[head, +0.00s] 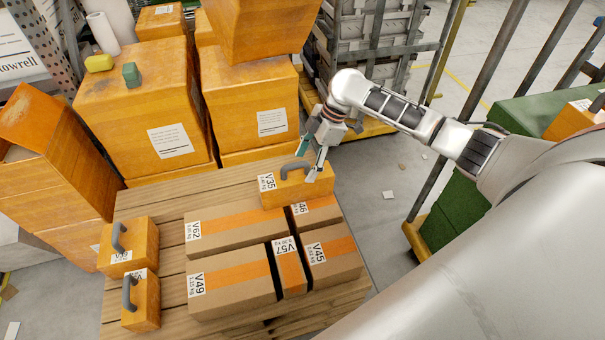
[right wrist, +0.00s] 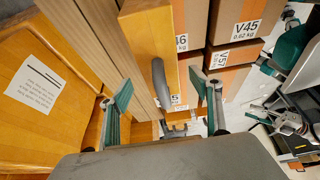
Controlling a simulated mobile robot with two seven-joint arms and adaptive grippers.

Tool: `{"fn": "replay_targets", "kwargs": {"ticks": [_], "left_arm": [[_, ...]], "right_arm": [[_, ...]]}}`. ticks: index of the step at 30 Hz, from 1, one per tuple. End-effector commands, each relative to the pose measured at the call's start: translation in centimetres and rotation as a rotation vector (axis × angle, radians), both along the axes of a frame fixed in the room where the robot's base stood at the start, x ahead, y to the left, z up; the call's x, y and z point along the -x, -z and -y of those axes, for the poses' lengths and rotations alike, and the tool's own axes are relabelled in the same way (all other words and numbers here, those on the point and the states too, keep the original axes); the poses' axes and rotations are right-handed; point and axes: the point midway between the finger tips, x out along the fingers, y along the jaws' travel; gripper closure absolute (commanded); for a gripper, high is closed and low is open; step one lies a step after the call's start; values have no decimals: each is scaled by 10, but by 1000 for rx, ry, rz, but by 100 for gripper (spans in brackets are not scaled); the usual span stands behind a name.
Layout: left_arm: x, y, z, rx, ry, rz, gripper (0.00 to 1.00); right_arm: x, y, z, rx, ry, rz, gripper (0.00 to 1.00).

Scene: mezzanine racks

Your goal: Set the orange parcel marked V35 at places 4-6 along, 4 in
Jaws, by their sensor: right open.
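The orange parcel V35 (head: 290,190) stands upright at the back of the wooden pallet (head: 150,200), behind carton V46 (head: 318,213). Its grey handle is on top, partly behind my gripper in the head view. My right gripper (head: 310,160) is at the parcel's top. In the right wrist view the open fingers (right wrist: 167,98) are on either side of the grey handle (right wrist: 160,82), apart from it, with the orange parcel (right wrist: 150,40) beyond. I cannot tell whether the parcel touches V46. My left gripper is not in view.
Cartons V62 (head: 236,226), V49 (head: 232,281), V57 (head: 289,270) and V45 (head: 333,260) stand packed on the pallet. Two small handled orange parcels (head: 140,245) (head: 148,310) are at its left. Large orange boxes (head: 140,95) rise behind. Bare slats show at the back left.

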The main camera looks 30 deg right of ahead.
Motion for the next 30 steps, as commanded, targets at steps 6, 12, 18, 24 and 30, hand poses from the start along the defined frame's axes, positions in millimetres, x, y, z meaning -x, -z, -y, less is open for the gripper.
{"fn": "replay_targets", "kwargs": {"ticks": [6,12,18,24,30], "left_arm": [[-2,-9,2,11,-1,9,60],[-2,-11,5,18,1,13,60],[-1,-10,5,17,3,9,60],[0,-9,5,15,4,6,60],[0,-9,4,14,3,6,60]], "right_arm": [[2,-30,11,1,0,2,37],[4,-35,14,1,-2,-2,37],[4,-34,14,1,-1,-2,37],[4,-34,14,1,-1,-2,37],[4,-34,14,1,-1,-2,37]]}}
